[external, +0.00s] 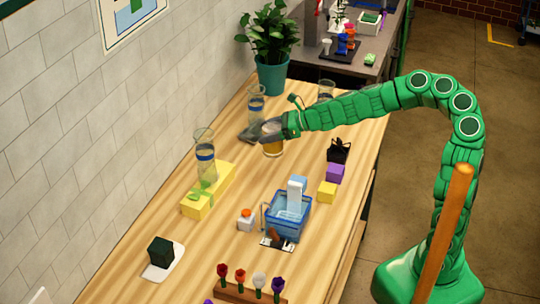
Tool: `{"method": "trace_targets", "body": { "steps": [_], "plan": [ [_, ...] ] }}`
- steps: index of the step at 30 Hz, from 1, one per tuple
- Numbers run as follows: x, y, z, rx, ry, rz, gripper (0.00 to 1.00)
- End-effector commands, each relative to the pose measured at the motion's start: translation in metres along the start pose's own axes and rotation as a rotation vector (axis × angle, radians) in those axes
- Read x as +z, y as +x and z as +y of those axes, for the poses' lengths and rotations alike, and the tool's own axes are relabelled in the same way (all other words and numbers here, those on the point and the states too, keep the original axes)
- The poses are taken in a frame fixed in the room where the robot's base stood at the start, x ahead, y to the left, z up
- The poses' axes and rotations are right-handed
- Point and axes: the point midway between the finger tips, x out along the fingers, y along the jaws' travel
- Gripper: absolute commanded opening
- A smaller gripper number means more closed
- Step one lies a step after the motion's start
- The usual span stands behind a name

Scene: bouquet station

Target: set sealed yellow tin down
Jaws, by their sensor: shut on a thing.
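A small yellow-amber tin (273,149) with a pale top is at my gripper (267,131), over the far part of the wooden table. My gripper is shut on the tin, and its grey fingers hide part of the tin's upper side. The tin looks upright. From this angle I cannot tell whether its bottom touches the table.
A glass vase (256,103) stands just behind the gripper, with a green plant in a teal pot (272,76) beyond. A blue basket (288,215) is nearer. Bare wood (272,176) lies in front of the tin.

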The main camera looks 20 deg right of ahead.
Motion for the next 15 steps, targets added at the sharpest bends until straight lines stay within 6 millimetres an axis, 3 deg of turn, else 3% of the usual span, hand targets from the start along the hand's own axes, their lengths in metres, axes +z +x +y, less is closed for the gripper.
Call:
{"method": "trace_targets", "body": {
  "steps": [15],
  "plan": [
    [0.025,0.045,0.050,-0.130,0.055,-0.001,0.32]
  ]
}}
